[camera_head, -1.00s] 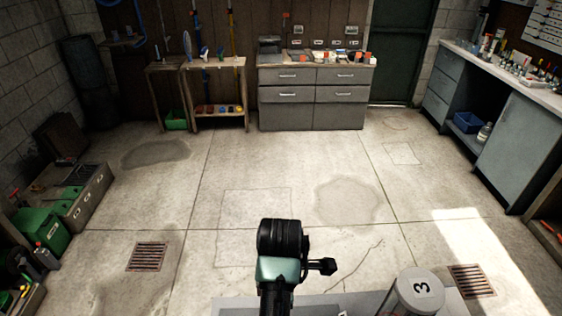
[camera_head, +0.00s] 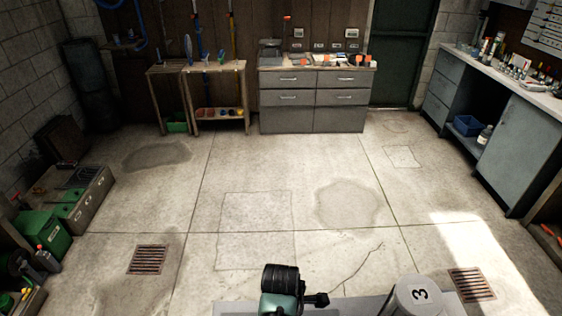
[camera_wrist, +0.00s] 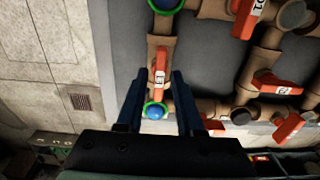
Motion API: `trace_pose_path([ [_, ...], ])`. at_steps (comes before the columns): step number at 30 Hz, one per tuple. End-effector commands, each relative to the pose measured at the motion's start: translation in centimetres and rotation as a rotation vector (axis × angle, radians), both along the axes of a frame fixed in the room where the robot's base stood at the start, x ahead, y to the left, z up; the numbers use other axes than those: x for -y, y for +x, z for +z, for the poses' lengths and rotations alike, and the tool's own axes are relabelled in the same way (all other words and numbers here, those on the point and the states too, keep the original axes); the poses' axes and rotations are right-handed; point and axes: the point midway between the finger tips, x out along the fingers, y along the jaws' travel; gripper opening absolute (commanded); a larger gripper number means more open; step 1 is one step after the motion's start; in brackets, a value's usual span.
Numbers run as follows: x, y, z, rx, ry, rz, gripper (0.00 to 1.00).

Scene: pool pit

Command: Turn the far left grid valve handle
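In the wrist view, a grid of brown pipes (camera_wrist: 160,25) with several red valve handles lies over a dark grey panel (camera_wrist: 216,60). The far left handle (camera_wrist: 160,66) is red with a white label. It lies along the left vertical pipe, above a green-ringed blue knob (camera_wrist: 155,111). My gripper (camera_wrist: 157,76) is open, its two dark fingers on either side of this handle in the picture. Gaps show on both sides of the handle, and I cannot tell the gripper's height over it. The head view does not show the handles or the gripper fingers.
Other red handles (camera_wrist: 276,83) and pipes crowd the right of the wrist view. Concrete floor with a drain grate (camera_wrist: 82,102) lies left of the panel.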

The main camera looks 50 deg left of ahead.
Motion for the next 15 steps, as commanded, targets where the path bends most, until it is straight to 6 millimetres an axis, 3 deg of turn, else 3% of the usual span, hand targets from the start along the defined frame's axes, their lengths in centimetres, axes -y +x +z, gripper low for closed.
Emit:
trace_pose_path([
  [1,-0.01,0.01,0.02,0.000,0.000,0.000,0.25],
  [5,-0.01,0.01,0.03,0.000,0.000,0.000,0.02],
  [6,-0.01,0.01,0.04,0.000,0.000,0.000,0.00],
  [15,0.01,0.01,0.06,0.000,0.000,-0.003,0.00],
])
